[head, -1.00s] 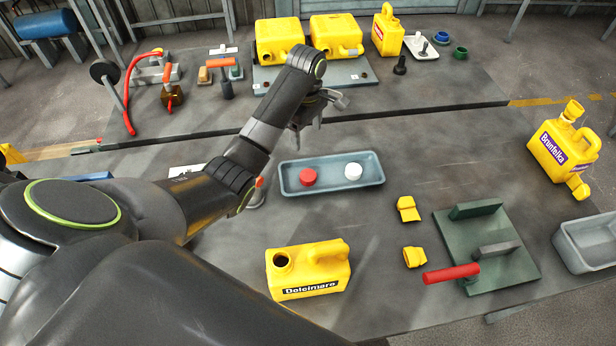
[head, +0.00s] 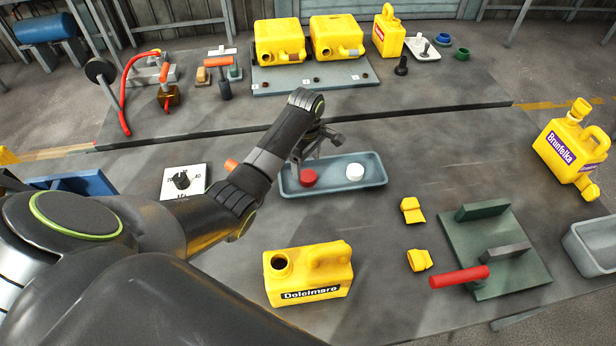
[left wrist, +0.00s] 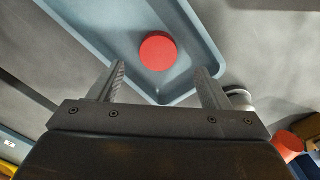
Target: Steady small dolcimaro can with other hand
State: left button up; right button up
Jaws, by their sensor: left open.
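The small yellow Dolcimaro can (head: 308,274) stands upright on the near table in the head view, its dark round opening uncapped at the top left and its handle at the top right. My left gripper (head: 322,142) is beyond the can, at the back left end of the grey-blue tray (head: 333,190). The left wrist view shows its two fingers (left wrist: 162,88) apart with nothing between them, and the tray with the red cap (left wrist: 158,51) ahead of them. The red cap also shows in the head view (head: 308,177). My right gripper is not in view.
A white cap (head: 354,171) lies in the tray. Two yellow pieces (head: 412,210) and a green fixture with a red handle (head: 460,277) lie right of the can. A Brunfelka can (head: 570,150) stands at the far right. A dial plate (head: 184,181) lies left. Table around the Dolcimaro can is clear.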

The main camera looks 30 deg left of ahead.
aim_at(306, 175)
pick_arm(q)
jog(key=shift+f, duration=0.55)
jog(key=shift+w+a+f+p, duration=0.15)
jog(key=shift+f+p, duration=0.2)
jog(key=shift+f, duration=1.75)
jog(key=c, duration=1.1)
jog(key=shift+o, duration=0.2)
notch_tip(306, 175, up, 10)
jog(key=shift+b, duration=0.3)
